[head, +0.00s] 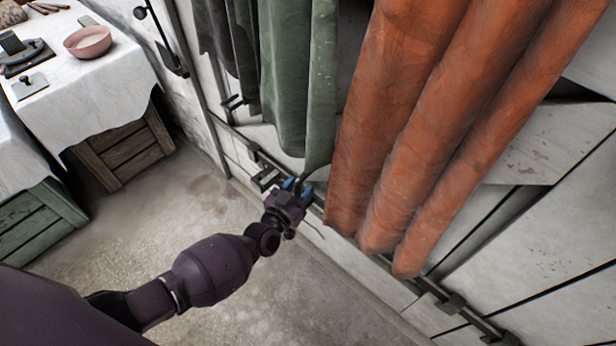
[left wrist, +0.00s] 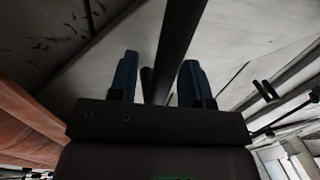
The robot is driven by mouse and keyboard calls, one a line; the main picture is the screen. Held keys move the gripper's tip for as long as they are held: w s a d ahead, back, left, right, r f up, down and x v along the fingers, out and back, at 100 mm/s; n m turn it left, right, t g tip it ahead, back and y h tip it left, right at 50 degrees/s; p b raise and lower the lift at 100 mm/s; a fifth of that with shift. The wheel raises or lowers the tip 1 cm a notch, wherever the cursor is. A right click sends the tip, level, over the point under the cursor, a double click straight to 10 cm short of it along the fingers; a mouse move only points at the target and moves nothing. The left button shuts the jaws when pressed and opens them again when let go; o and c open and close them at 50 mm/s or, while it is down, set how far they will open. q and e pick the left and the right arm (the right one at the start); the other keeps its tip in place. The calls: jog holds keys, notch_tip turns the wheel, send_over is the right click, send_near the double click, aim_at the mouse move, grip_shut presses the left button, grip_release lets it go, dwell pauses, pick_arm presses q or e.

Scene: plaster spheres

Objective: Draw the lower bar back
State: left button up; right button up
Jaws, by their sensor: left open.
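The lower bar (head: 432,288) is a long dark rail that runs low along the pale panelled wall, held by dark brackets. Hanging cloths hide part of it in the head view. My left gripper (head: 298,187) is at the bar, just below the green cloth, with its blue fingers open. In the left wrist view the dark bar (left wrist: 180,40) runs between the two spread fingers of my left gripper (left wrist: 160,68), with visible gaps beside it. I cannot tell if either finger touches it. My right gripper is not in view.
A green cloth (head: 287,75) and orange-brown cloths (head: 410,120) hang over the wall close to my left gripper. A table with a white cloth (head: 110,85) and a pink bowl (head: 88,41) stands at the upper left. The floor (head: 150,215) between is clear.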

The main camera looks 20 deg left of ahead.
pick_arm(q)
jog(key=shift+w+d, duration=0.1)
jog(key=shift+w, duration=0.45)
grip_shut()
